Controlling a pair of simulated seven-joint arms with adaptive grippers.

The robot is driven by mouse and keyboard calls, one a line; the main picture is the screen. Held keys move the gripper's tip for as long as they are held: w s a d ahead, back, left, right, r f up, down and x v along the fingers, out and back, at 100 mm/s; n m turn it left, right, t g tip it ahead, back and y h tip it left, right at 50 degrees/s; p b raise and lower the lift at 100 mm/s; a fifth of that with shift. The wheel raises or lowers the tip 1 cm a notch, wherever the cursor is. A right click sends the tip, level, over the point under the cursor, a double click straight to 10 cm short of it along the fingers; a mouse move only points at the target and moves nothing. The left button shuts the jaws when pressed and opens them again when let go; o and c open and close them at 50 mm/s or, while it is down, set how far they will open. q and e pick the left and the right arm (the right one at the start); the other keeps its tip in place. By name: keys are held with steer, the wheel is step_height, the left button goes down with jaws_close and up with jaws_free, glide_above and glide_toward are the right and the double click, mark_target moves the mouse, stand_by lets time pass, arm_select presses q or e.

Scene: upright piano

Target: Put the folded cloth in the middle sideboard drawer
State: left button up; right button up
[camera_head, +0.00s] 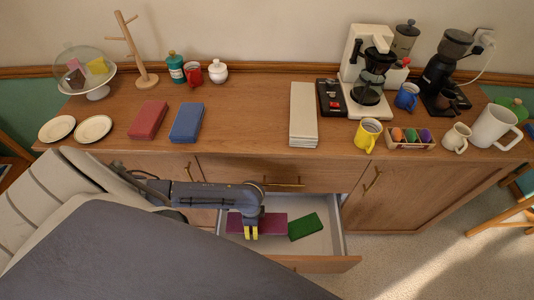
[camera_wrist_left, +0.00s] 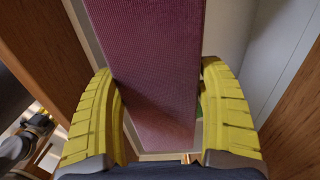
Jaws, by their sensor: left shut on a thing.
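The folded cloth (camera_head: 273,224) is maroon and ribbed. My left gripper (camera_head: 250,232), with yellow fingers, is shut on it, inside the outline of the open sideboard drawer (camera_head: 312,265). In the left wrist view the cloth (camera_wrist_left: 150,65) runs between the two fingers (camera_wrist_left: 162,115). I cannot tell whether the cloth touches the drawer floor. A green folded item (camera_head: 306,227) lies in the drawer to the right of the cloth. My left arm hides part of the drawer's left side. My right gripper is not in view.
A shut drawer (camera_head: 320,178) is above the open one. The sideboard top (camera_head: 245,120) holds a red book-like block (camera_head: 148,119), a blue one (camera_head: 187,122), a pale stack (camera_head: 303,115), a coffee maker (camera_head: 370,75) and several mugs. A cupboard door (camera_head: 385,200) is at the right.

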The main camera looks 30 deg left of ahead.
arm_select(q)
step_height(320, 180, down, 19)
stand_by(0.9)
steer(key=shift+f, duration=0.1)
steer(key=o, duration=1.3)
steer(key=shift+o, duration=0.2)
step_height(320, 180, up, 12)
stand_by(0.3)
